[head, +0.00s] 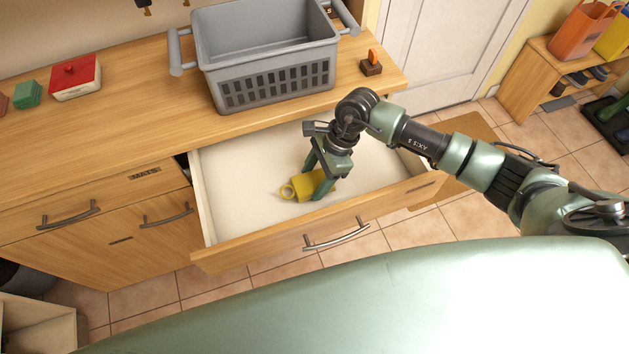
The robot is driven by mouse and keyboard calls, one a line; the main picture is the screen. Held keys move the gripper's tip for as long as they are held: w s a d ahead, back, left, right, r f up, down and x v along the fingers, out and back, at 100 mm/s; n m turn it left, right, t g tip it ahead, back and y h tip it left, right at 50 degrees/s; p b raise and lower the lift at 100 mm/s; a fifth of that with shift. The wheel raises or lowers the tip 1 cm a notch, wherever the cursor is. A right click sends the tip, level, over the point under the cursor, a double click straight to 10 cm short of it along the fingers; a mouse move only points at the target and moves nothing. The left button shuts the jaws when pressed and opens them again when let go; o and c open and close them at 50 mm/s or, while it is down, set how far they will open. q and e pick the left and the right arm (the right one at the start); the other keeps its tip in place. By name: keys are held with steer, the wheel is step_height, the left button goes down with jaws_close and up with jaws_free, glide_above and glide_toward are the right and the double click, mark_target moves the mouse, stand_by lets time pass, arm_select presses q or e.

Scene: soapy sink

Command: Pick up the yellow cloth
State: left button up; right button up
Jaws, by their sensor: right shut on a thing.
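The yellow cloth (304,188) looks like a roll with a round, ring-like left end. It lies in the open drawer (235,205), on the pale drawer floor. My right gripper (317,182) points down into the drawer and is shut on the yellow cloth, with its fingers around the right part of it. The fingers hide some of the cloth. I cannot tell whether the cloth is lifted off the drawer floor. My left gripper is not in view.
A grey basket (272,92) stands on the wooden counter (140,110) above the drawer. A red box (75,78), a green block (27,94) and a small brown item with an orange top (372,64) also stand there. The rest of the drawer looks empty.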

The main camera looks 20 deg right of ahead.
mark_target(315, 181)
step_height(315, 181, up, 18)
steer(key=b, duration=0.2)
steer(key=shift+r, duration=0.1)
